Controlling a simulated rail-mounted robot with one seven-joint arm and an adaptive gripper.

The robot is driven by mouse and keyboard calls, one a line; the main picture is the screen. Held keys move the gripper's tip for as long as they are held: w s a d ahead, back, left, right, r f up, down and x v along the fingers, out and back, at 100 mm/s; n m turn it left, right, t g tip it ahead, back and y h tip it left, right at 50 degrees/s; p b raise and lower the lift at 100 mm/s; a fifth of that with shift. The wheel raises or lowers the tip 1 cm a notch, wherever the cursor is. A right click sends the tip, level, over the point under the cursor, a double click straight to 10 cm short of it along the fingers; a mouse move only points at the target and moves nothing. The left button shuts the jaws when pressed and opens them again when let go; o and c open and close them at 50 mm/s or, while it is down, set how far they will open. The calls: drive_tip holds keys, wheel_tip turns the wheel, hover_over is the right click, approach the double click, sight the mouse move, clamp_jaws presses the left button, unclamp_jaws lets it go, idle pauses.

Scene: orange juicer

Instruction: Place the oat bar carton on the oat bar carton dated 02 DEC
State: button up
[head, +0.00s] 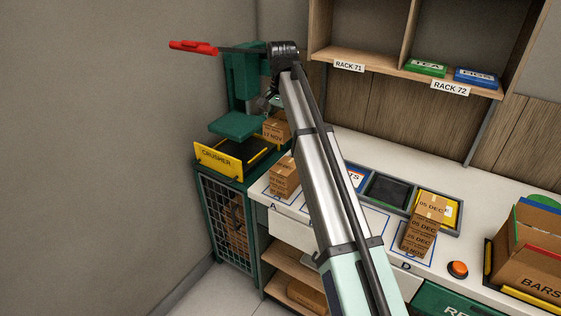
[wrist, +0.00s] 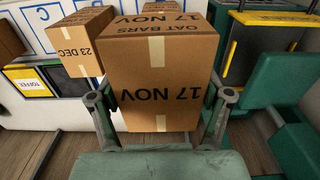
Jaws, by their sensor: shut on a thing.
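My gripper (wrist: 160,108) is shut on an oat bar carton (wrist: 160,75), with a finger at each side. The carton is brown, reads OAT BARS and 17 NOV upside down, and has pale tape. In the head view the held carton (head: 276,127) is beside the crusher, and my arm hides part of it and most of the gripper (head: 269,108). Brown cartons (head: 285,178) are stacked at A, their date unreadable there. A stack at D (head: 421,222) reads 05 DEC. In the wrist view a carton (wrist: 82,42) reads 23 DEC. I can read no 02 DEC label.
The green crusher (head: 232,160) with a yellow front stands left of the white counter (head: 283,208). My arm crosses the counter's middle and hides part of it. An orange button (head: 457,269) and an open BARS box (head: 530,250) are at right. Shelves (head: 390,62) hang behind.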

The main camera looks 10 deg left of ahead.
sight(282, 170)
wheel_tip(282, 170, down, 14)
drive_tip(key=p, duration=0.3)
drive_tip(key=shift+f+p, duration=0.15)
drive_tip(key=shift+p, duration=0.2)
drive_tip(key=shift+f, duration=0.1)
drive_tip(key=o, duration=1.2)
drive_tip(key=shift+o, duration=0.2)
wheel_tip(282, 170, up, 12)
drive_tip(key=b, duration=0.3)
drive_tip(key=shift+a, duration=0.1)
